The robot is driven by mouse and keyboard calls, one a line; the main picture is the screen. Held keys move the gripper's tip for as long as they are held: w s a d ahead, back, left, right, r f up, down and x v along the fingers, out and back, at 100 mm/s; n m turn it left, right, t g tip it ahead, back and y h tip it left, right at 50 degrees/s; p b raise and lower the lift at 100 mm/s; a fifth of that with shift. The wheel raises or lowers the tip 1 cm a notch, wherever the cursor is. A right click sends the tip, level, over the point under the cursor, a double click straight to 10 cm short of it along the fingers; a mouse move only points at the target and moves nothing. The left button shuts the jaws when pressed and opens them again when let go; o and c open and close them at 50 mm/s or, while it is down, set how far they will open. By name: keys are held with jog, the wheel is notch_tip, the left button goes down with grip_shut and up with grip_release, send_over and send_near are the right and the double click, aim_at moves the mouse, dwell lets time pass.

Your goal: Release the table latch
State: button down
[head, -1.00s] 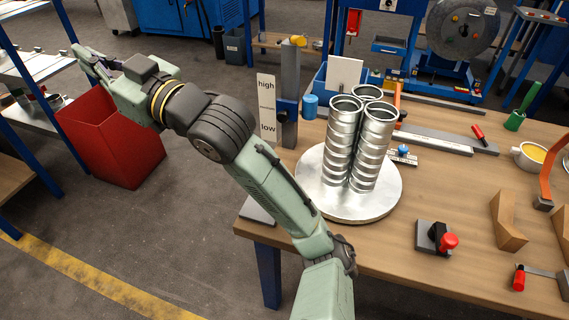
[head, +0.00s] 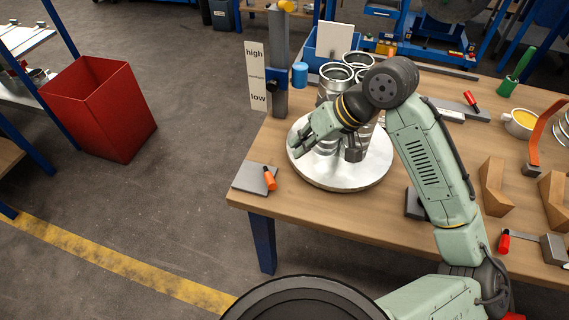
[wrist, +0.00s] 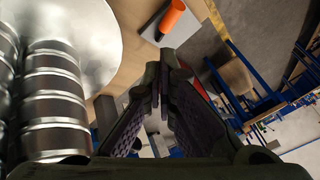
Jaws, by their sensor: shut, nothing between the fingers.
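The latch appears to be an orange handle (head: 269,180) on a grey plate (head: 250,178) at the table's near left corner. It also shows at the top of the wrist view as an orange handle (wrist: 174,18). My gripper (head: 299,145) is over the left edge of the round metal turntable (head: 345,180), behind and to the right of the handle, apart from it. In the wrist view my gripper's fingers (wrist: 160,85) come together with nothing between them. My arm hides part of the ribbed metal ducts (head: 334,80) on the turntable.
A post with a high-to-low scale (head: 257,75) and a blue cylinder (head: 300,74) stand behind the turntable. A dark block (head: 414,204) is partly hidden by my arm. Wooden blocks (head: 493,186) lie to the right. A red bin (head: 100,110) stands on the floor left.

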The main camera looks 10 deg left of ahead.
aim_at(270, 181)
jog(key=shift+s+d+f, duration=0.15)
jog(key=shift+s+d, duration=0.05)
jog(key=shift+d, duration=0.2)
jog(key=shift+s+d+f, duration=0.1)
jog(key=shift+s+d, duration=0.05)
jog(key=shift+d, duration=0.25)
jog(key=p+x, duration=0.1)
jog(key=x, duration=0.9)
jog(key=shift+s+p, duration=0.1)
jog(key=shift+p, duration=0.2)
